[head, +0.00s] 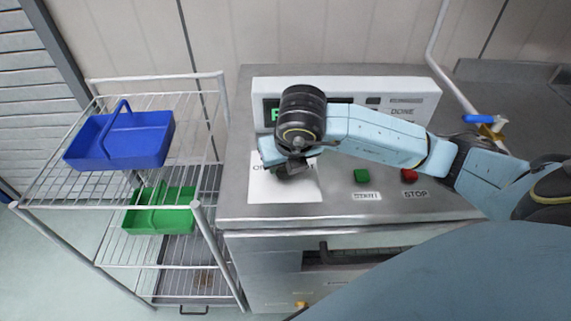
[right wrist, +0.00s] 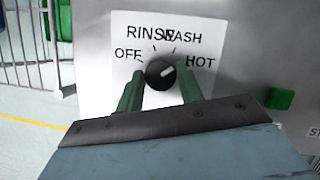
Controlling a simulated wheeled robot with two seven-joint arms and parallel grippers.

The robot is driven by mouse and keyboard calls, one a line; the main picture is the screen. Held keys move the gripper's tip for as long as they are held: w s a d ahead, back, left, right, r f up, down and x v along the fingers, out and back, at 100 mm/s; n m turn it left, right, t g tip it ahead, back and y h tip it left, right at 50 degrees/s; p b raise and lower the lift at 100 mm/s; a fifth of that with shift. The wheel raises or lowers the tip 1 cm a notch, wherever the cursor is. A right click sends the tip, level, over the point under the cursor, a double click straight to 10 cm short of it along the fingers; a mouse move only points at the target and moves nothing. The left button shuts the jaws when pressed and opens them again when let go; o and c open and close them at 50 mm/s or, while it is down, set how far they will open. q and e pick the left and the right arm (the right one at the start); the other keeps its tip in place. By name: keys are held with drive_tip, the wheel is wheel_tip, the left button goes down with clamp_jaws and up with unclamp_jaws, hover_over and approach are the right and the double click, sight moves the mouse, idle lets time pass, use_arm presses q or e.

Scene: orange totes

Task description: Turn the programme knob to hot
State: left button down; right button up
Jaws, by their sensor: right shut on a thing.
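The programme knob (right wrist: 160,73) is a round black dial with a light pointer mark, on a white label plate (right wrist: 125,30) reading OFF, RINSE, WASH and HOT. The pointer mark slants right and slightly up, roughly toward the word HOT; I cannot tell whether it lines up exactly with that tick. My right gripper (right wrist: 160,82) is shut on the knob, with one green finger at each side of it. In the head view my right gripper (head: 288,166) reaches down over the label plate (head: 262,187) and mostly hides the knob. My left gripper is not in view.
A green START button (head: 362,176) and a red STOP button (head: 409,176) sit right of the knob on the metal panel. A display box (head: 425,97) stands behind. A wire rack (head: 200,100) at left holds a blue tote (head: 140,145) and a green one (head: 160,219).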

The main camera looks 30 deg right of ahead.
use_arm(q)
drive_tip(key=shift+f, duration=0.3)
use_arm(e)
drive_tip(key=shift+a+m+h, duration=0.1)
drive_tip(key=shift+m+h, duration=0.5)
drive_tip(key=shift+m, duration=1.1)
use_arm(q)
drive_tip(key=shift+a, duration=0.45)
use_arm(e)
drive_tip(key=shift+m, duration=0.3)
drive_tip(key=shift+g, duration=0.3)
drive_tip(key=o, duration=1)
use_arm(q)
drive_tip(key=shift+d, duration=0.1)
use_arm(e)
drive_tip(key=shift+r, duration=0.1)
drive_tip(key=shift+a+r, duration=0.1)
drive_tip(key=shift+r, duration=0.2)
use_arm(q)
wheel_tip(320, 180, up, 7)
drive_tip(key=p, duration=0.6)
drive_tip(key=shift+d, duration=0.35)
use_arm(e)
drive_tip(key=shift+v, duration=6.3)
